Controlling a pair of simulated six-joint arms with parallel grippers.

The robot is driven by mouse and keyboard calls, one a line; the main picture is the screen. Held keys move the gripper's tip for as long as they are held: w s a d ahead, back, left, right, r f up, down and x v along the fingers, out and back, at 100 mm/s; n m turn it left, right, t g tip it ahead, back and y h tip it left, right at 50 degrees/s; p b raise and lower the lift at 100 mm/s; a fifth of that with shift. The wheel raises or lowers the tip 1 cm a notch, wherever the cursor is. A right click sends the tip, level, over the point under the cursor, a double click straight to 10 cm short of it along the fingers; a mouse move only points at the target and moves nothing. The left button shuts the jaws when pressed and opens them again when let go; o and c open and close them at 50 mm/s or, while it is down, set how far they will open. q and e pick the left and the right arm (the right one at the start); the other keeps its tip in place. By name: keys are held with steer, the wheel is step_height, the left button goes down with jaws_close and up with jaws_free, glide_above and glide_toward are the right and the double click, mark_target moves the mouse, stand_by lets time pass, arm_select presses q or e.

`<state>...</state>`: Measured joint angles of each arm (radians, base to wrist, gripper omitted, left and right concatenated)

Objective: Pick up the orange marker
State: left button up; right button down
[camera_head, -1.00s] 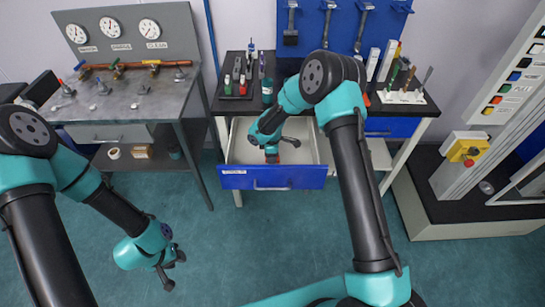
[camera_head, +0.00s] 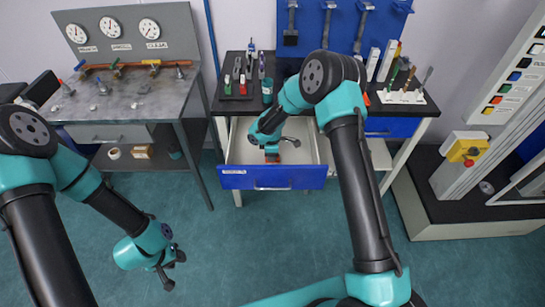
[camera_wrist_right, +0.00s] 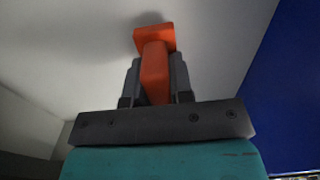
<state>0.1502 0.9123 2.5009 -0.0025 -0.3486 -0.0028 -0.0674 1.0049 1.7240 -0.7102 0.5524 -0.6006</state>
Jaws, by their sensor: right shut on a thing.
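An orange thing, which looks like the orange marker (camera_wrist_right: 154,66), is between the two fingers of my right gripper (camera_wrist_right: 155,80) in the right wrist view. My right gripper is shut on it. My left gripper (camera_head: 172,268) hangs over the floor at the lower left, away from the drawer. Its fingers are small in view and look apart.
The drawer has a blue front and a pale inside that looks bare around the gripper. On the black bench above stand a black tray (camera_head: 238,90) with several small items and a white rack (camera_head: 402,97) of tools. A metal gauge bench (camera_head: 120,105) is at left.

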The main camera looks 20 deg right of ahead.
steer(key=shift+r, duration=0.15)
step_height(320, 180, up, 10)
steer(key=shift+f, duration=0.1)
stand_by(0.5)
steer(key=c, duration=1.6)
jaws_free()
steer(key=shift+c, duration=1.2)
steer(key=shift+o, duration=0.9)
steer(key=shift+c, duration=0.5)
step_height(320, 180, up, 12)
